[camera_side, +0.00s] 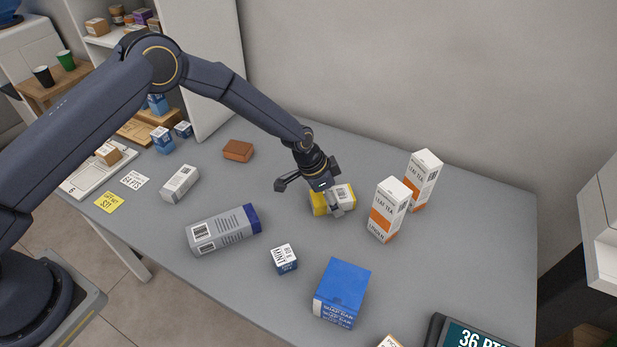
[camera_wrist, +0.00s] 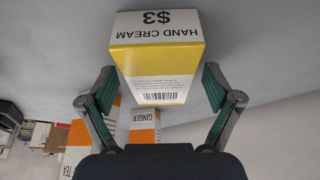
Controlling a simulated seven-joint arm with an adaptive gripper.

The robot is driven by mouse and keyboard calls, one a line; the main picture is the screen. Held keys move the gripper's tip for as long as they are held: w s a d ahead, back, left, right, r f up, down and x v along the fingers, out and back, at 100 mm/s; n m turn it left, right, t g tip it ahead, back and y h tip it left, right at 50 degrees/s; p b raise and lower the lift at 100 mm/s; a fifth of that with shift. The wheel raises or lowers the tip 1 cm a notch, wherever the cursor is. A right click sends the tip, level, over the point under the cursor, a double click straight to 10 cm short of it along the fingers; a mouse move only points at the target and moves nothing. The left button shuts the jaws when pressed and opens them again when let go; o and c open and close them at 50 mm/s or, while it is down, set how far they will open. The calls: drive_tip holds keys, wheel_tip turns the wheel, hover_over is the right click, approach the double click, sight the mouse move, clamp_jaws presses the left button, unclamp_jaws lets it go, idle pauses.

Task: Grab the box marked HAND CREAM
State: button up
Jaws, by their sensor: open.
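The hand cream box (camera_side: 344,196) is yellow and white and lies on the grey counter, partly hidden by my gripper in the side view. In the wrist view the hand cream box (camera_wrist: 157,62) shows upside-down lettering HAND CREAM and $3, with a barcode on its yellow and white face. My gripper (camera_side: 318,197) is open, its fingers at the box in the side view. In the wrist view my gripper (camera_wrist: 157,88) has one finger on each side of the box, with gaps visible; nothing is clamped.
Two leaf tea boxes (camera_side: 389,210) stand upright to the right of the gripper. A blue box (camera_side: 341,287), a mint box (camera_side: 284,260) and a grey box with a blue end (camera_side: 222,230) are nearer the front. A brown box (camera_side: 238,150) lies behind left.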

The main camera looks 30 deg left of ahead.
drive_tip(key=shift+f, duration=0.2)
idle(0.4)
drive_tip(key=shift+c, duration=0.2)
drive_tip(key=c, duration=1.2)
drive_tip(key=shift+c, duration=0.2)
drive_tip(key=shift+r, duration=0.1)
